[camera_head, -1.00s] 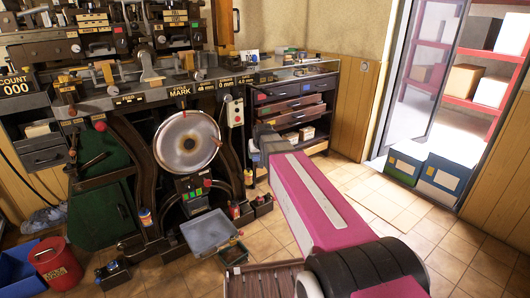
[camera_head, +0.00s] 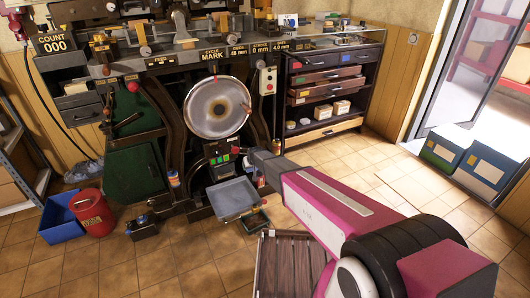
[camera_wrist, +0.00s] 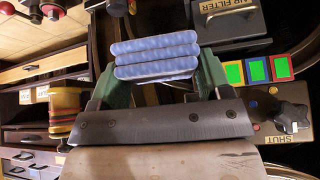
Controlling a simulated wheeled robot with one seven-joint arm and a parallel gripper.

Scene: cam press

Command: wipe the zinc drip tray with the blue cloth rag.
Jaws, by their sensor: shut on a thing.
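The blue cloth rag (camera_wrist: 155,55) is a folded, ridged light-blue bundle between the green fingers of my gripper (camera_wrist: 158,72) in the wrist view. My gripper is shut on it. The zinc drip tray (camera_head: 233,197), a shallow grey tray, lies low in front of the press, below the round metal disc, in the head view. The end of my arm is up and to the right of the tray in the picture, apart from it. My fingers and the rag cannot be made out in the head view. The tray cannot be made out in the wrist view.
A small dark bin (camera_head: 255,219) stands by the tray's right front corner. A slatted wooden pallet (camera_head: 290,265) lies nearer. A red bucket (camera_head: 93,212) and blue crate (camera_head: 62,222) stand at left. A drawer cabinet (camera_head: 325,95) is behind. Tiled floor is free at right.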

